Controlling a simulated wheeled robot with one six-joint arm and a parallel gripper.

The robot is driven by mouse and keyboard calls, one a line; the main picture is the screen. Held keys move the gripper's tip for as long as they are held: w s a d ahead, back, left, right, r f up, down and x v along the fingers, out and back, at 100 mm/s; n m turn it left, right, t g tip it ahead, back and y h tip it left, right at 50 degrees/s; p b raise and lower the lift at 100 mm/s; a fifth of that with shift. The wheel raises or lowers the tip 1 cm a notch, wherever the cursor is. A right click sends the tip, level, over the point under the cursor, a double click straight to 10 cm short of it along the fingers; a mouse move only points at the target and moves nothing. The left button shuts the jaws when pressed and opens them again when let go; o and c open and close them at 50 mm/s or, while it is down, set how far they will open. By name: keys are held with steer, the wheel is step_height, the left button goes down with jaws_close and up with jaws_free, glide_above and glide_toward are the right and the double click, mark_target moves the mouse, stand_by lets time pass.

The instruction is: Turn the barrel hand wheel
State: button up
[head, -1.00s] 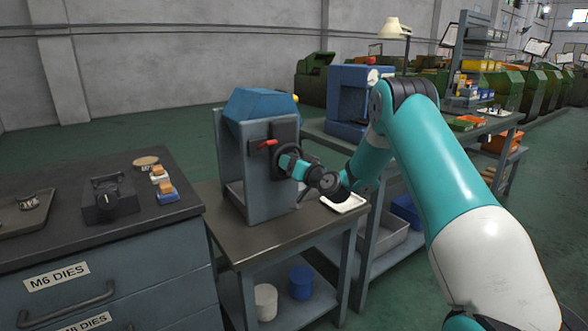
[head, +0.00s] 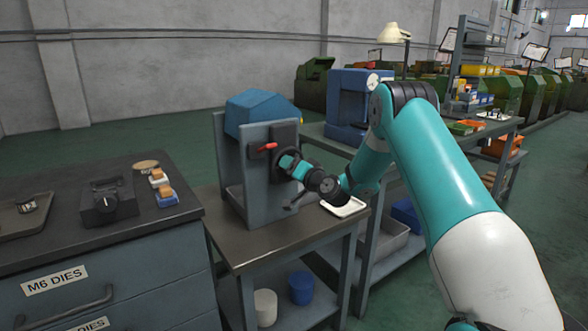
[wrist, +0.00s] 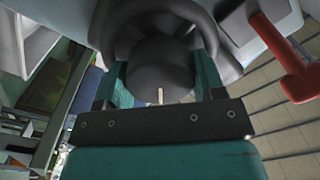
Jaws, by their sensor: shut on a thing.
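The barrel machine has a grey frame (head: 267,208) on a small bench, with a faceted blue barrel (head: 258,112) at its top. The dark hand wheel (wrist: 140,30) is on the machine's side; in the head view my gripper mostly covers it. My gripper (head: 286,163) reaches it from the right. In the wrist view my gripper (wrist: 163,78) has its two teal jaws on either side of the wheel's dark round hub, shut on it. A short pale mark shows on the hub. A red lever (head: 263,148) sits beside the wheel, clear of the jaws.
A drawer cabinet (head: 110,260) with a black block and small parts stands at the left. The bench (head: 285,238) has a white tray (head: 343,207) at its right and two tubs on its lower shelf. A blue machine (head: 350,100) and more benches stand behind.

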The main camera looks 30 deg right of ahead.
steer(key=o, duration=0.9)
steer(key=s+b, duration=0.2)
steer(key=s, duration=0.3)
steer(key=s+b, duration=0.3)
steer(key=s, duration=0.3)
steer(key=s+b, duration=0.3)
steer(key=s, duration=0.3)
steer(key=shift+s+d+f, duration=0.1)
steer(key=shift+s+d, duration=0.1)
steer(key=shift+d, duration=0.2)
